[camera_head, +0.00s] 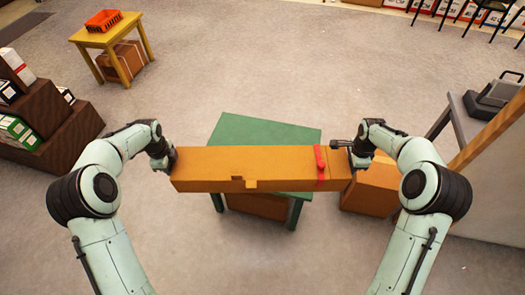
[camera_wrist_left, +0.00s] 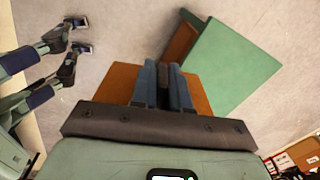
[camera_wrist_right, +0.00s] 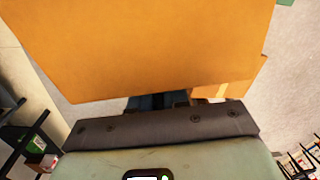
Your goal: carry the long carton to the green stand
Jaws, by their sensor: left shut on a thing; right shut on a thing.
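The long carton (camera_head: 235,166) is orange-brown with a red strap near its right end, and is held level between my two grippers. In the head view it overlaps the front part of the green stand (camera_head: 255,130), whose top shows bare behind it. My left gripper (camera_head: 172,160) is shut on the carton's left end; the left wrist view shows its fingers (camera_wrist_left: 165,85) against the carton (camera_wrist_left: 120,82), with the stand (camera_wrist_left: 235,68) beyond. My right gripper (camera_head: 350,155) is shut on the right end; the carton (camera_wrist_right: 140,45) fills much of the right wrist view and partly hides the fingers.
A brown box (camera_head: 258,206) is under the green stand, and another box (camera_head: 370,192) is on the floor to its right. A yellow table (camera_head: 108,36) with an orange basket (camera_head: 103,20) stands far left. Shelves (camera_head: 45,120) are at left. Open floor lies behind the stand.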

